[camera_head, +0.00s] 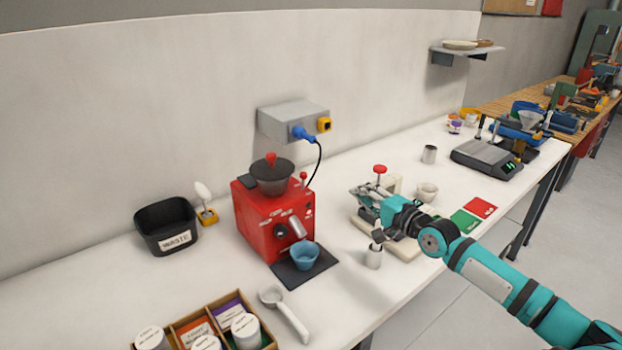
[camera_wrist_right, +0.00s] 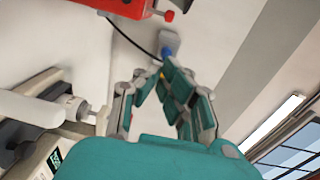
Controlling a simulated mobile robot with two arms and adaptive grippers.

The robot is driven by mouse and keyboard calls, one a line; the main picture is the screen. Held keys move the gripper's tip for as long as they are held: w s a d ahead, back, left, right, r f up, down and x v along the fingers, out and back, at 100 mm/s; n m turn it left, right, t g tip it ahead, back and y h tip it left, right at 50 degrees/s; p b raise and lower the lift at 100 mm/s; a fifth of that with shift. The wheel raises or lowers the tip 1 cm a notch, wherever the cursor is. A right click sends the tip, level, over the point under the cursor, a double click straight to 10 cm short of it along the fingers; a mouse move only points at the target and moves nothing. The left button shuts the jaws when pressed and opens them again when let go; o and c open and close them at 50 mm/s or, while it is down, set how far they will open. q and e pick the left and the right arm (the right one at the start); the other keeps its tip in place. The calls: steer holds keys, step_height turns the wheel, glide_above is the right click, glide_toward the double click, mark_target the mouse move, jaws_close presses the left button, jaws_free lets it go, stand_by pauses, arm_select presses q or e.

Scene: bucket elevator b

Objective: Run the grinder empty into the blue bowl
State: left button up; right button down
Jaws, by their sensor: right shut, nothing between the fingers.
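The red grinder (camera_head: 262,225) stands on the white bench with a dark hopper (camera_head: 271,179) on top, a red-tipped switch (camera_head: 304,176) at its upper right and a metal spout (camera_head: 296,228) in front. The blue bowl (camera_head: 305,255) stands upright below the spout on a dark mat; its contents cannot be made out. My right gripper (camera_head: 364,202) is shut and empty, right of the grinder and apart from it. In the right wrist view its fingers (camera_wrist_right: 160,76) converge, with part of the red grinder (camera_wrist_right: 118,6) at the top edge. My left gripper is not in view.
A blue plug (camera_head: 303,133) with a black cable sits in the wall socket box (camera_head: 290,120). A white-handled scoop (camera_head: 285,312) and a compartment box (camera_head: 188,326) lie in front. A waste bin (camera_head: 166,227) stands left. A metal cup (camera_head: 374,257) stands below my right arm.

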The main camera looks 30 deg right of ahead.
arm_select(q)
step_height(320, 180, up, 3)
steer(key=p, duration=0.3)
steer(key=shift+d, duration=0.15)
arm_select(e)
steer(key=w+a, duration=0.3)
steer(key=w, duration=0.9)
steer(key=shift+w+a+f, duration=0.25)
steer(key=shift+f, duration=0.15)
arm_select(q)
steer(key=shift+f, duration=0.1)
